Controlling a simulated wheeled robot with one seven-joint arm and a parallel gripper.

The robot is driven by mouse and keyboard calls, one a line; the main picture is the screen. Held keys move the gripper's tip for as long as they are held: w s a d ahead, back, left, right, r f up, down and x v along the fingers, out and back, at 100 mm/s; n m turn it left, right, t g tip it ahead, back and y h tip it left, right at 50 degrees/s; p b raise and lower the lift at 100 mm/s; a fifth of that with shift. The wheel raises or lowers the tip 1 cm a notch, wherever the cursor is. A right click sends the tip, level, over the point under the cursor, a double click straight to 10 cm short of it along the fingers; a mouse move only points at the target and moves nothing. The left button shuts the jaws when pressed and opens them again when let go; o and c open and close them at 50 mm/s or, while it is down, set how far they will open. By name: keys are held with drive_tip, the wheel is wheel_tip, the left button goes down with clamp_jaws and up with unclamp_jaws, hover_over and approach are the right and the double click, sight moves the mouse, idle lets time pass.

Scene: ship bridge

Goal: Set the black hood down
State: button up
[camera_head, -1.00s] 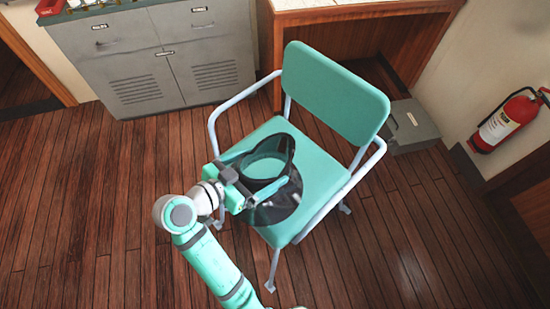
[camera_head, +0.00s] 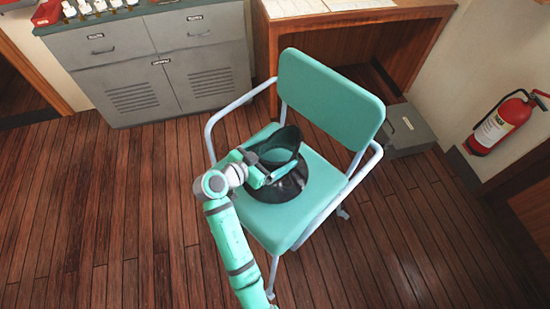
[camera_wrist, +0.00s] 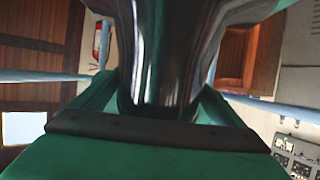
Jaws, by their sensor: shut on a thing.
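The black hood (camera_head: 287,186) is a dark, flared, open-topped piece with a wide round base. In the head view it is upright at the seat of the green chair (camera_head: 310,215). Its base looks to be on or just above the seat; I cannot tell which. My gripper (camera_head: 277,165) is shut on the hood around its narrower middle, coming from the left. In the wrist view the hood (camera_wrist: 165,55) fills the middle between my two green fingers and hides much of what lies behind.
The chair has a green backrest (camera_head: 328,97) and pale tubular armrests (camera_head: 362,172) on both sides of the seat. Behind are a grey cabinet (camera_head: 160,75) and a wooden desk (camera_head: 345,35). A grey box (camera_head: 408,130) and a fire extinguisher (camera_head: 500,125) are at the right.

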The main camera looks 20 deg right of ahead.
drive_tip(key=shift+w+d+f, duration=0.15)
drive_tip(key=shift+f, duration=1.65)
drive_tip(key=o, duration=1.6)
drive_tip(key=v, duration=1.2)
